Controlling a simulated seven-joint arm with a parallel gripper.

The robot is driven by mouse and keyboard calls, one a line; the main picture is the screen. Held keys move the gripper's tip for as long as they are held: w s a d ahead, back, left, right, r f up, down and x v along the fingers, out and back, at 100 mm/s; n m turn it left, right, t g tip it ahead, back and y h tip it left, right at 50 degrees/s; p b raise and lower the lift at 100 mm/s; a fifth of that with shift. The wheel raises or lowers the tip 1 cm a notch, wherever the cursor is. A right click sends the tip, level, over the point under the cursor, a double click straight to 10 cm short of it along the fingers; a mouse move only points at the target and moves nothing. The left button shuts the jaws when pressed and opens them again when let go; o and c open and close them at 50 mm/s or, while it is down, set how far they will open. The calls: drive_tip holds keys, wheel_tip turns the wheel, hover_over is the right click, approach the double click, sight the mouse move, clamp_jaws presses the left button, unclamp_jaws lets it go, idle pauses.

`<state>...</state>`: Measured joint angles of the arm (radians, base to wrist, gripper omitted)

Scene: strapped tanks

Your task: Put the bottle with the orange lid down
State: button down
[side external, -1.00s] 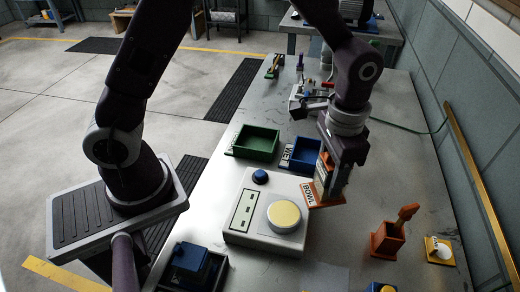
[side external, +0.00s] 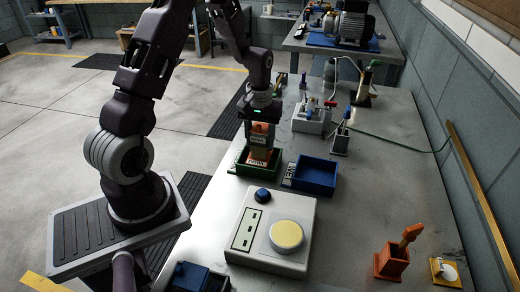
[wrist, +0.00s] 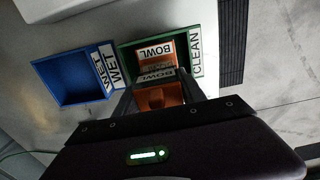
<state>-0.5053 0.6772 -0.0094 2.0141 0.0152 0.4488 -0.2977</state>
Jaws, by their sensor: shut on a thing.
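A blue tray (side external: 316,174) labelled WET stands just right of the green one. A pale scale-like box (side external: 245,236) with a round yellow-topped plate is nearer the camera. An orange holder (side external: 391,262) stands at right. The bench right of the blue tray is clear.

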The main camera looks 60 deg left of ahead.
drive_tip(key=shift+f, duration=1.3)
drive_tip(key=c, duration=0.7)
unclamp_jaws()
drive_tip(key=shift+f, duration=0.1)
wheel_tip(320, 180, up, 12)
drive_tip(key=s+d+r+m+t, duration=0.2)
drive_tip(key=s+d+r+m, duration=0.15)
drive_tip(key=d+r, duration=0.5)
drive_tip(key=s+d+r+m+t, duration=0.1)
drive_tip(key=s+d+r, duration=0.1)
drive_tip(key=s, duration=0.3)
drive_tip(key=s+d+r+m+t, duration=0.1)
drive_tip(key=s+d+r+m, duration=0.1)
drive_tip(key=s+d, duration=0.2)
drive_tip(key=s+d+r+m+t, duration=0.1)
drive_tip(key=s+d+r+m, duration=0.1)
drive_tip(key=s, duration=0.5)
drive_tip(key=shift+d+m+t, duration=0.25)
drive_tip(key=shift+d+t, duration=0.05)
drive_tip(key=shift+d, duration=0.4)
